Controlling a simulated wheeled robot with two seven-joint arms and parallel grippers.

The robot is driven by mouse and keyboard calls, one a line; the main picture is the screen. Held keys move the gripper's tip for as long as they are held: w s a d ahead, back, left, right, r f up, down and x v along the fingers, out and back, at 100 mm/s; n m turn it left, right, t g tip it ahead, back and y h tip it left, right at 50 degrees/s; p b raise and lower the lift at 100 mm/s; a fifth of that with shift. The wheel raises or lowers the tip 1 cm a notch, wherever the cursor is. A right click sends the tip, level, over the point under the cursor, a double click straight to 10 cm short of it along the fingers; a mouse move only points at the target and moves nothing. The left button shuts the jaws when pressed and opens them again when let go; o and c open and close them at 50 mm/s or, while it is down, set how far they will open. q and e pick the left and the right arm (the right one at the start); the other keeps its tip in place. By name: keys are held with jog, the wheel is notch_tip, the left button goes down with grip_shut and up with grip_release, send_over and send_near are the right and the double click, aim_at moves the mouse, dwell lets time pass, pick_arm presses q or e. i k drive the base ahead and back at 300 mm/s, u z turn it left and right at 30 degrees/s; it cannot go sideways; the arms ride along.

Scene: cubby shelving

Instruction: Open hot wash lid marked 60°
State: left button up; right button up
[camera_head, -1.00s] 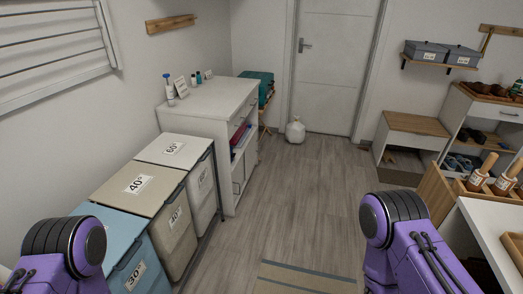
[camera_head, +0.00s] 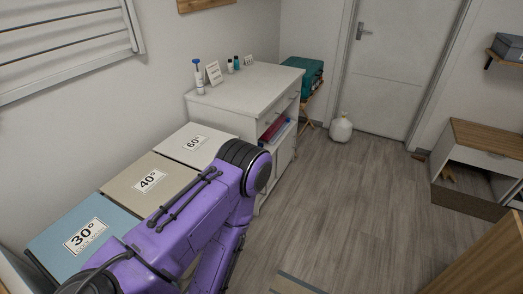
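The white lid marked 60° (camera_head: 194,146) lies flat and shut on the farthest of three hampers in a row along the left wall. The beige lid marked 40° (camera_head: 150,181) and the blue lid marked 30° (camera_head: 82,236) are nearer, both shut. A purple arm of mine reaches up from the bottom left across the hamper fronts. Its dark round joint is just right of the 60° lid. I cannot see the gripper on this arm, nor the other gripper. The hamper fronts are mostly hidden behind the arm.
A white cabinet (camera_head: 246,92) stands just beyond the 60° hamper, with bottles (camera_head: 198,77) and small signs on top. A white jug (camera_head: 341,128) stands by the door. A wooden panel edge (camera_head: 485,262) is at the lower right.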

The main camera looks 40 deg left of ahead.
aim_at(194, 145)
jog(key=u, duration=0.1)
jog(key=i, duration=0.85)
jog(key=u, duration=0.85)
jog(key=i, duration=0.65)
jog(key=u, duration=0.55)
